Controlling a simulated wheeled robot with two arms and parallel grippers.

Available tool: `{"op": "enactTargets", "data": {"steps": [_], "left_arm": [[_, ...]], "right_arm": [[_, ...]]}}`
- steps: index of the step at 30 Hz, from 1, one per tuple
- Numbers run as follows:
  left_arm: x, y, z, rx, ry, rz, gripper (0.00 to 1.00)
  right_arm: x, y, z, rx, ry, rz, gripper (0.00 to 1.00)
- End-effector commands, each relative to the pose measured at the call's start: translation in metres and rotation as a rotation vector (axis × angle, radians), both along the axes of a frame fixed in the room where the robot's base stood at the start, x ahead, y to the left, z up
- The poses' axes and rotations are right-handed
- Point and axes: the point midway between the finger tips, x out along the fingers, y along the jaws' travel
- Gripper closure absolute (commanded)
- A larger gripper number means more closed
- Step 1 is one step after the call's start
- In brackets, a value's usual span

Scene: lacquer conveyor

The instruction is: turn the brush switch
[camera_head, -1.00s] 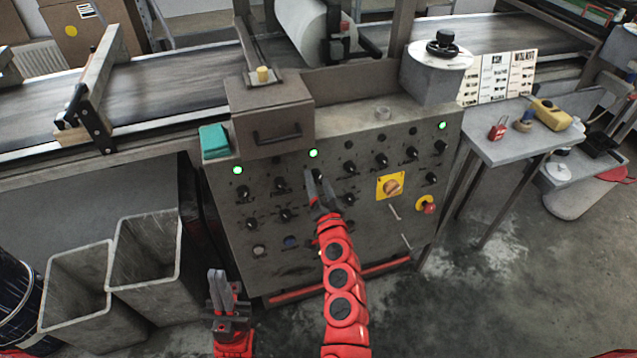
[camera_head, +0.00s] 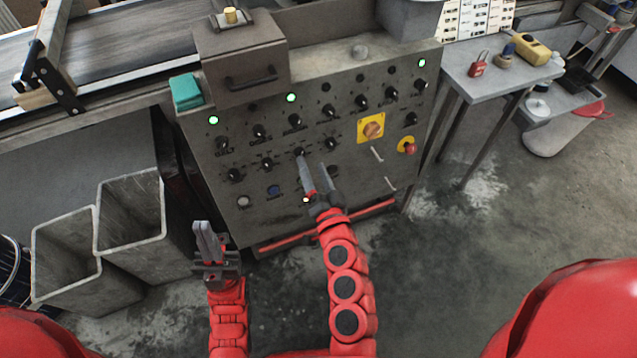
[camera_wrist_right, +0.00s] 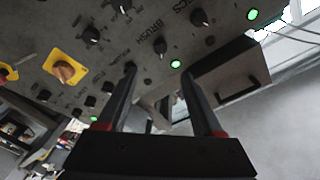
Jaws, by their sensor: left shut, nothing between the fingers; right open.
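The brush switch (camera_head: 295,120) is a small black knob in the upper row of the grey control panel, just below the middle green light. In the right wrist view the knob (camera_wrist_right: 160,45) sits by a label reading BRUSH, between and beyond my fingers. My right gripper (camera_head: 313,167) is open and empty. In the head view its tips appear below the brush switch, by a lower-row knob (camera_head: 300,152); contact cannot be told. My left gripper (camera_head: 208,228) is shut and empty, pointing up in front of the panel's lower left.
The panel (camera_head: 240,205) carries several other black knobs, a yellow rotary switch (camera_head: 371,128) and a red stop button (camera_head: 409,147). A box with a handle (camera_head: 245,70) juts out above. Grey bins (camera_head: 130,215) stand left; a side table (camera_head: 490,85) stands right.

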Motion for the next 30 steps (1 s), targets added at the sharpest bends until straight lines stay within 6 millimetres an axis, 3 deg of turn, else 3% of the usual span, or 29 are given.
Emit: {"op": "enactTargets", "data": {"steps": [3,9,26,30], "left_arm": [[0.0,0.0,0.0,0.0,0.0,0.0,1.0],[0.0,0.0,0.0,0.0,0.0,0.0,1.0],[0.0,0.0,0.0,0.0,0.0,0.0,1.0],[0.0,0.0,0.005,0.0,0.0,0.0,1.0]], "right_arm": [[-0.021,-0.003,-0.001,-0.002,0.003,0.004,0.32],[-0.038,-0.007,-0.001,-0.002,0.003,0.004,0.32],[-0.04,-0.008,-0.001,-0.001,0.001,0.002,0.32],[-0.035,-0.02,0.005,-0.021,-0.022,-0.052,0.32]]}}
